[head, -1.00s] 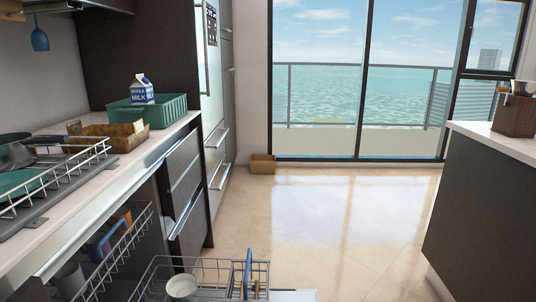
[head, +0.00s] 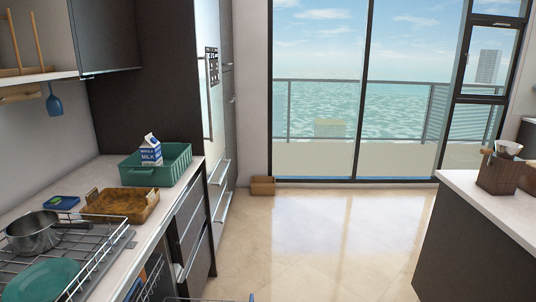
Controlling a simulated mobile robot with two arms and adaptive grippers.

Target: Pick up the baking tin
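No baking tin can be made out in the head view. A brown tray with raised handles (head: 121,205) lies on the left counter, but I cannot tell that it is a tin. A metal saucepan (head: 34,232) stands in the wire dish rack (head: 97,262), behind a teal plate (head: 42,280). Neither of my grippers shows in the view.
A green crate (head: 176,170) with a milk carton (head: 151,150) stands on the left counter (head: 148,237). A dark island (head: 470,245) with a wooden box (head: 497,175) is at right. The floor (head: 320,240) between is clear. A cardboard box (head: 263,186) sits by the window.

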